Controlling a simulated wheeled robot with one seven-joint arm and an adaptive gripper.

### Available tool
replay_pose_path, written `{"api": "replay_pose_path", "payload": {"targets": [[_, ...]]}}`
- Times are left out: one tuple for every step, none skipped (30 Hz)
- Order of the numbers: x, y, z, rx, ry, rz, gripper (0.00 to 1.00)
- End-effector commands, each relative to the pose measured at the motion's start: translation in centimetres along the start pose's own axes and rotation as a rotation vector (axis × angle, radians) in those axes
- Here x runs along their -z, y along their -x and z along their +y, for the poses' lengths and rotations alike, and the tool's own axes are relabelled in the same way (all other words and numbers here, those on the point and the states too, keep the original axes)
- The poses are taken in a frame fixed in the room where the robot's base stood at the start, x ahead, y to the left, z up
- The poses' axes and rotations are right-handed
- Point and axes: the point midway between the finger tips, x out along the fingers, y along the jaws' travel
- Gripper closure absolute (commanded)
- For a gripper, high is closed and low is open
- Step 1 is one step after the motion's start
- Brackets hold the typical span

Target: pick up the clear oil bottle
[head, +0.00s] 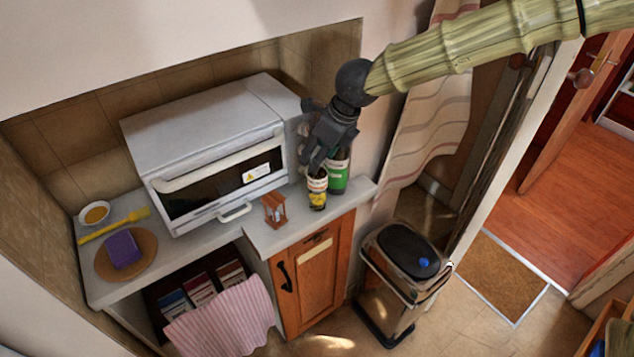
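Two bottles stand side by side on the counter, just right of the toaster oven. The front one (317,186) is dark with a white and yellow label. The one behind it, to the right (339,177), has a green label. I cannot tell which of them, if either, is the clear oil bottle. My gripper (313,163) points down at the bottles, and its dark fingers cover their tops. I cannot see whether the fingers touch or enclose a bottle.
The toaster oven (209,130) stands close on the gripper's left. A small wooden hourglass (275,210) stands in front of it. A purple block (122,249) lies on a round board at the left. A bin (403,262) stands on the floor, right of the counter.

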Motion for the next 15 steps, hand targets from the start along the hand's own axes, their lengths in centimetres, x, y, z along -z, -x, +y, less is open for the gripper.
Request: {"api": "replay_pose_path", "payload": {"targets": [[-0.1, -0.3, 0.0, -0.001, 0.001, 0.002, 0.48], [-0.1, -0.6, 0.1, -0.001, 0.001, 0.003, 0.48], [-0.1, -1.1, 0.0, -0.001, 0.001, 0.004, 0.48], [-0.1, -1.4, 0.0, -0.001, 0.001, 0.004, 0.48], [-0.2, -1.8, 0.0, -0.001, 0.002, 0.003, 0.48], [-0.1, -2.3, 0.0, -0.001, 0.003, 0.004, 0.48], [-0.1, -2.7, 0.0, -0.001, 0.003, 0.004, 0.48], [-0.1, -3.1, -0.1, -0.001, 0.002, 0.003, 0.48], [-0.1, -3.5, -0.1, -0.001, 0.001, 0.003, 0.48], [-0.1, -3.7, -0.1, -0.001, 0.001, 0.003, 0.48], [-0.1, -4.0, -0.1, -0.001, 0.001, 0.002, 0.48], [-0.1, -4.2, -0.1, -0.001, 0.001, 0.001, 0.48], [-0.1, -4.4, -0.1, -0.001, 0.001, 0.001, 0.48], [-0.1, -4.5, -0.1, -0.001, 0.001, 0.001, 0.48], [0.0, -4.6, -0.1, -0.001, 0.001, 0.001, 0.48]]}}
